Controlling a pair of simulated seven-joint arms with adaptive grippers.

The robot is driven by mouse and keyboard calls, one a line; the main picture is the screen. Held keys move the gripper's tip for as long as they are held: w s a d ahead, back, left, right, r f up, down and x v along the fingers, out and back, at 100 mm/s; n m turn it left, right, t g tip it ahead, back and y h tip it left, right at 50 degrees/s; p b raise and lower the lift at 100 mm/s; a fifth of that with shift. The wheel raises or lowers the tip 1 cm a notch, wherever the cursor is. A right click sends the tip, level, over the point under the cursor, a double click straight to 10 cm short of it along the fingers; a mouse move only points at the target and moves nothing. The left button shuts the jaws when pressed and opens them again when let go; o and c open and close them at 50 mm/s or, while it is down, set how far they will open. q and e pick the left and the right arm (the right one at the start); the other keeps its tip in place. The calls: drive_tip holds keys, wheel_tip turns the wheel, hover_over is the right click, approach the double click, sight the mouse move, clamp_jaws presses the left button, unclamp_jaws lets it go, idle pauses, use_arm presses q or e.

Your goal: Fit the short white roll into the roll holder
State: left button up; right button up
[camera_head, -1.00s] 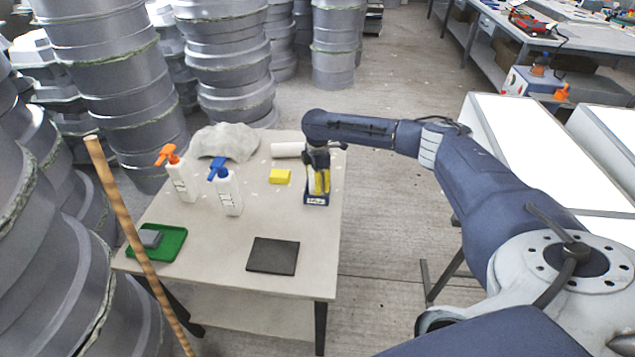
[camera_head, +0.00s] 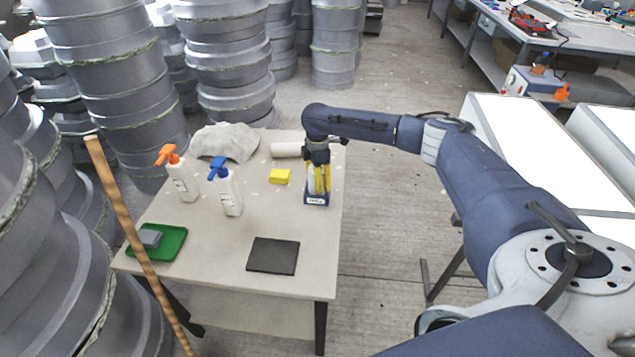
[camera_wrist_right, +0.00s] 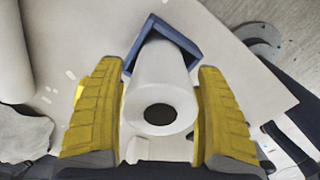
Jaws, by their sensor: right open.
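The short white roll (camera_wrist_right: 157,80) stands in the blue roll holder (camera_wrist_right: 189,40), with its open end and dark core hole facing the right wrist camera. In the head view the holder (camera_head: 316,200) sits near the table's right edge, and the roll is mostly hidden by the fingers. My right gripper (camera_head: 319,186) is above the holder, pointing down. Its yellow fingers (camera_wrist_right: 163,115) are open, one on each side of the roll, with narrow gaps visible. How deep the roll sits is hidden. My left gripper is not in view.
On the table (camera_head: 208,250) are a longer white roll (camera_head: 287,150), a yellow block (camera_head: 280,176), two pump bottles, a grey cloth (camera_head: 228,142), a green tray (camera_head: 170,252) and a dark plate (camera_head: 273,255). A wooden pole (camera_head: 125,220) stands at the left. The table's middle is clear.

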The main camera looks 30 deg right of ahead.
wheel_tip(320, 180, up, 10)
drive_tip(key=shift+r, duration=0.2)
idle(0.6)
